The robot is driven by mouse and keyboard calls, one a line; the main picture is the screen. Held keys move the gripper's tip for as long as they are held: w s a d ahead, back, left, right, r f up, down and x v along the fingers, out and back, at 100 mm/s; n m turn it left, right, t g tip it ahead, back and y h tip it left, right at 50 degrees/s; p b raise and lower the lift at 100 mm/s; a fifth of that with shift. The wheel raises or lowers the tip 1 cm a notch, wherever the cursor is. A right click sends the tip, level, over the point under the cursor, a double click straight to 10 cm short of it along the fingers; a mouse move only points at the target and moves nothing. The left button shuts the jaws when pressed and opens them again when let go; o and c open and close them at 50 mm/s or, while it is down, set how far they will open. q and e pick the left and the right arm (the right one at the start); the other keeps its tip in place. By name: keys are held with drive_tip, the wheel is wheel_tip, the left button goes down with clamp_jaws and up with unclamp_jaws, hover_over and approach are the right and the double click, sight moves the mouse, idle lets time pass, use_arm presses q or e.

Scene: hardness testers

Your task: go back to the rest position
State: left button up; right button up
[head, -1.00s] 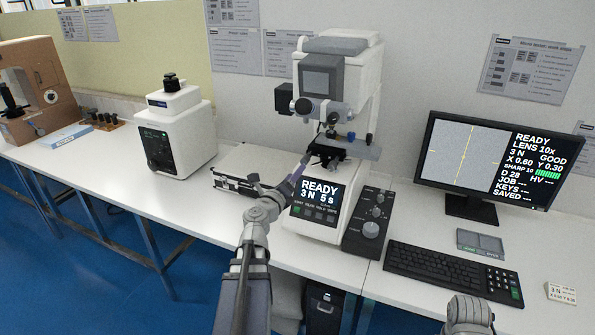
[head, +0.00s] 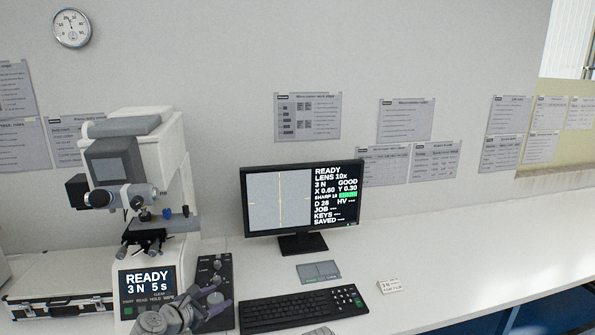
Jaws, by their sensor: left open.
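My left gripper (head: 214,299) is low in the head view, in front of the hardness tester's control panel. It is open, with nothing seen between its fingers. The white hardness tester (head: 170,170) stands at the left, and its stage (head: 160,228) is clear of my gripper. Its small screen (head: 147,284) reads READY, 3 N, 5 s. At the bottom edge a small grey piece of my right arm shows; my right gripper is not in view.
The monitor (head: 302,200) stands at the middle behind the keyboard (head: 303,309). A small grey tray (head: 319,272) and a white card (head: 390,286) lie nearby. A black case (head: 60,306) is at the left. The table's right part (head: 480,245) is clear.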

use_arm(q)
drive_tip(key=s+d+f+m+g+h, duration=0.1)
drive_tip(key=s+d+f+m+g, duration=0.15)
drive_tip(key=d+m, duration=0.25)
drive_tip(key=s+d+f+m+g, duration=0.2)
drive_tip(key=d+f+m+g, duration=0.15)
drive_tip(key=d+m, duration=0.2)
drive_tip(key=s+d+f+m+g+y, duration=0.3)
drive_tip(key=s+m+y, duration=0.1)
drive_tip(key=s+m, duration=0.4)
drive_tip(key=s+d+f+m+g+y, duration=0.3)
drive_tip(key=s+m, duration=0.5)
drive_tip(key=m, duration=0.4)
drive_tip(key=shift+s+f+g+y, duration=0.3)
drive_tip(key=shift+s+f+y, duration=0.1)
drive_tip(key=shift+f, duration=0.25)
drive_tip(key=shift+w+a, duration=0.1)
